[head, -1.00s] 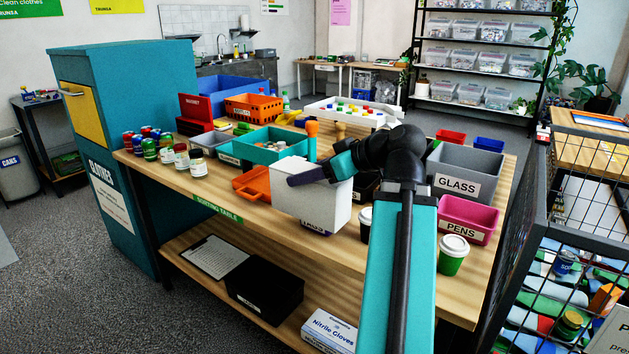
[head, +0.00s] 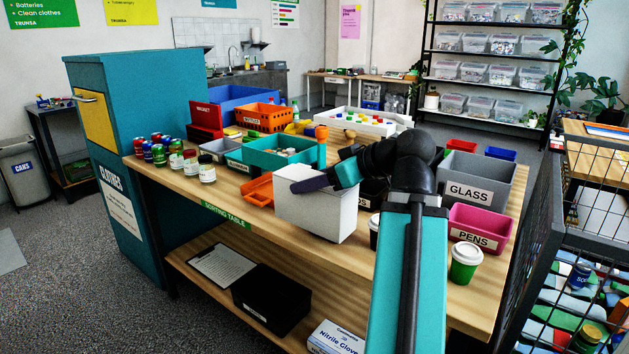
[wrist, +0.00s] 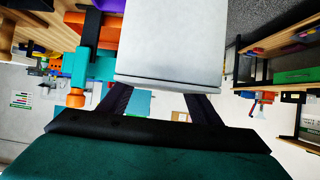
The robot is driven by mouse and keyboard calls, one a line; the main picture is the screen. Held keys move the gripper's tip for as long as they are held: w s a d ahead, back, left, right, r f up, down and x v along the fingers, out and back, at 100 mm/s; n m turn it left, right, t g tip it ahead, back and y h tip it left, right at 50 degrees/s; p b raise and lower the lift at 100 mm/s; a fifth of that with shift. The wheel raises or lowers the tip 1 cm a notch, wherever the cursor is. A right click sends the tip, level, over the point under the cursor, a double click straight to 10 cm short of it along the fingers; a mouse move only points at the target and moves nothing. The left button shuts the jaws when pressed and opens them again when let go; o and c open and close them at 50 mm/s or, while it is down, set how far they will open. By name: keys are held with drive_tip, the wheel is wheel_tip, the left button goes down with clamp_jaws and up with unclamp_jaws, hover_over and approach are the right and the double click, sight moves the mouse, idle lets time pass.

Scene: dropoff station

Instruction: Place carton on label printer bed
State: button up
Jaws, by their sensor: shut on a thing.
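A plain white carton (head: 308,212) is held in my gripper (head: 318,183) above the front part of the sorting table (head: 262,236). In the head view one dark finger lies across its upper part; the other is hidden. In the wrist view the pale carton (wrist: 170,42) sits between the two dark fingers of my gripper (wrist: 160,98). The carton hides the table edge behind it, and I cannot tell whether its underside touches anything. I cannot make out a label printer or its bed in either view.
An orange tray (head: 259,190) lies just left of the carton, with a teal bin (head: 262,160) behind. A lidded cup (head: 465,262), a pink PENS bin (head: 482,222) and a grey GLASS bin (head: 455,190) stand right of my arm. Jars (head: 207,170) line the left. A mesh cage (head: 600,180) stands right.

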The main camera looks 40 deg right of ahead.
drive_tip(key=w+a+r+m+h+p, duration=0.1)
drive_tip(key=w+a+r+p, duration=0.25)
drive_tip(key=w+p, duration=0.5)
drive_tip(key=w+a+r+m+h+p, duration=0.1)
drive_tip(key=w+a+r+h+p, duration=0.15)
drive_tip(key=w+a+p, duration=0.4)
drive_tip(key=w+a+r+p, duration=0.4)
drive_tip(key=w+a+p, duration=0.3)
drive_tip(key=a, duration=0.2)
drive_tip(key=w+a+r+p, duration=0.4)
drive_tip(key=w+a+p, duration=0.3)
drive_tip(key=a+p, duration=0.1)
drive_tip(key=shift+w+a+m, duration=0.25)
drive_tip(key=shift+a+m, duration=0.15)
drive_tip(key=shift+a, duration=0.5)
drive_tip(key=shift+y, duration=0.25)
